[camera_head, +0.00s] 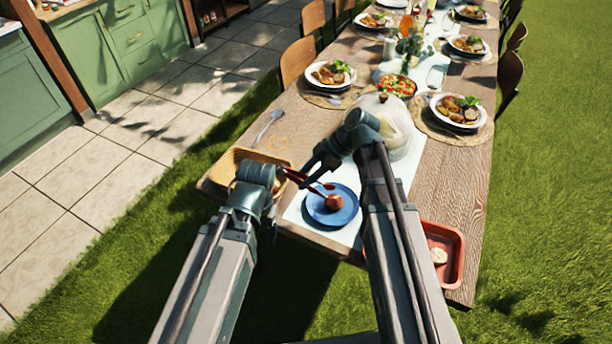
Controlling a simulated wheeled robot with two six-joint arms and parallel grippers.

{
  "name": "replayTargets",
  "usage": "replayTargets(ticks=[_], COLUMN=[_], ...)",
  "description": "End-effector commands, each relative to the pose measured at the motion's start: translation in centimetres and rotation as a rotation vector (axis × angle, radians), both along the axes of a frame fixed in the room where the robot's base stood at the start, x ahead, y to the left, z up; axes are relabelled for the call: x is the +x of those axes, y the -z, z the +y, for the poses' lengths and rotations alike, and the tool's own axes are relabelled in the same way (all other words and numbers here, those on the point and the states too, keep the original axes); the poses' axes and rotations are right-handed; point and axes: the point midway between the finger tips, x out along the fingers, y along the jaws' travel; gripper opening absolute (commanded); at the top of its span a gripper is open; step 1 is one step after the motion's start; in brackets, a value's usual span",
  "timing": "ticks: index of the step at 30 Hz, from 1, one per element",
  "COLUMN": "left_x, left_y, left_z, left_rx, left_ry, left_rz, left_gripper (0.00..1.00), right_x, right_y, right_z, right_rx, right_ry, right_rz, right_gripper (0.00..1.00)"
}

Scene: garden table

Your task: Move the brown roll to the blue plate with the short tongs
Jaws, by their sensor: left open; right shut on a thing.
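The brown roll (334,203) is on the blue plate (317,214), near the plate's middle. The short tongs (298,177) are red, and my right gripper (311,167) is shut on them at the plate's upper left. The tong tips reach over the plate just above the roll; I cannot tell whether they touch it. My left gripper (276,186) is open, left of the plate, by the tan basket (232,158). Its fingers are mostly hidden by its own wrist, which also covers part of the basket.
A red tray (458,262) with a pale round item (439,255) sits at the table's front right. A glass dome (397,138) stands behind my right arm. A serving spoon (266,127) lies left. Laid plates fill the table farther back.

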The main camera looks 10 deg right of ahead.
Motion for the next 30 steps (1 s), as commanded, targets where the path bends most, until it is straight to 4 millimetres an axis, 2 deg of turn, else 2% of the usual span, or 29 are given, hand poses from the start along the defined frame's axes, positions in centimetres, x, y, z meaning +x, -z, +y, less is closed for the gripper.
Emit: replayTargets(ticks=[5,24,30], left_x=[0.0,0.0,0.0], left_y=[-0.8,-9.8,-10.1], left_z=[0.0,0.0,0.0], left_rx=[0.0,0.0,0.0], left_ry=[0.0,0.0,0.0], left_rz=[0.0,0.0,0.0], left_gripper=[0.77,0.77,0.77], right_x=[0.0,0.0,0.0], right_y=[-0.8,-9.8,-10.1], right_z=[0.0,0.0,0.0], right_rx=[0.0,0.0,0.0], right_ry=[0.0,0.0,0.0], right_rz=[0.0,0.0,0.0], right_gripper=[0.36,0.36,0.36])
